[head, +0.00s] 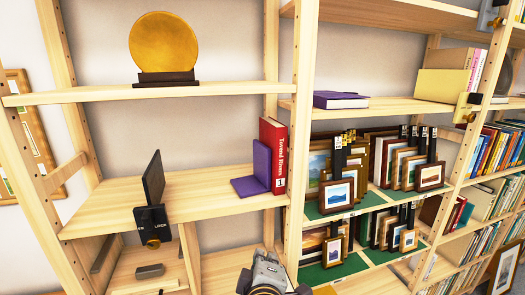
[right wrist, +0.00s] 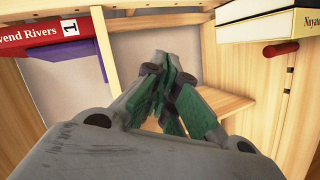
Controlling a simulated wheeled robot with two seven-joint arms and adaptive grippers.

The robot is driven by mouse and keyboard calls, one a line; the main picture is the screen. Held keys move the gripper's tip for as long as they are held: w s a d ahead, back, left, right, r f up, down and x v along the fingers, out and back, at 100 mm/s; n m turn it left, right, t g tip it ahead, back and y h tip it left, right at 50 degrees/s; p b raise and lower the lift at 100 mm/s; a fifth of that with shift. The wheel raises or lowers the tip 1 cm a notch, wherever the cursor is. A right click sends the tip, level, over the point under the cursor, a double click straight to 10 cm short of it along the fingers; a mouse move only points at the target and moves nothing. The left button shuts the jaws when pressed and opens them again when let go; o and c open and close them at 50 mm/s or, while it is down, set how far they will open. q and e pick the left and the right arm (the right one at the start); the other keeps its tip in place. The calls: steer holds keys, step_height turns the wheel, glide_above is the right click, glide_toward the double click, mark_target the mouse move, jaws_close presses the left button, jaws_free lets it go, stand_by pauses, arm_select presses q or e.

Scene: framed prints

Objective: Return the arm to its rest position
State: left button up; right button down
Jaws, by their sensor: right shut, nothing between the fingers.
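My right gripper (head: 266,258) shows at the bottom centre of the head view, in front of the wooden shelving and below the middle shelf. In the right wrist view its green-padded fingers (right wrist: 170,65) are closed together with nothing between them. They point toward an empty part of the shelving. A red book (head: 272,155) stands upright beside a purple bookend (head: 252,170) on the middle shelf, above the gripper. The red book also shows at upper left in the right wrist view (right wrist: 45,35). My left gripper is not in view.
Framed prints (head: 336,194) stand on green-lined shelves (head: 310,274) close to the gripper's right. A wooden upright (head: 297,140) divides the bays. A gold disc (head: 164,46) sits on the upper left shelf. The middle shelf (head: 200,192) has bare room left of the bookend.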

steer(key=s+d+f+m+g, duration=0.1)
steer(key=d+f+m+g, duration=0.2)
steer(key=d+f, duration=0.35)
steer(key=s+d+f+m+g, duration=0.2)
steer(key=d+f+m+g, duration=0.15)
steer(key=f, duration=0.65)
steer(key=s+d+f+m+g, duration=0.4)
steer(key=s+d+f+m, duration=0.2)
steer(key=s+d+f, duration=0.55)
step_height(320, 180, down, 32)
steer(key=s, duration=0.2)
steer(key=s+d+f+g, duration=0.1)
steer(key=s+d+f, duration=0.1)
steer(key=s+f, duration=0.8)
steer(key=s+d+f+g, duration=0.1)
steer(key=s+d+f, duration=0.1)
steer(key=s+f, duration=0.8)
steer(key=shift+s+d+f+n, duration=0.25)
steer(key=shift+s+n, duration=0.2)
steer(key=shift+s, duration=0.6)
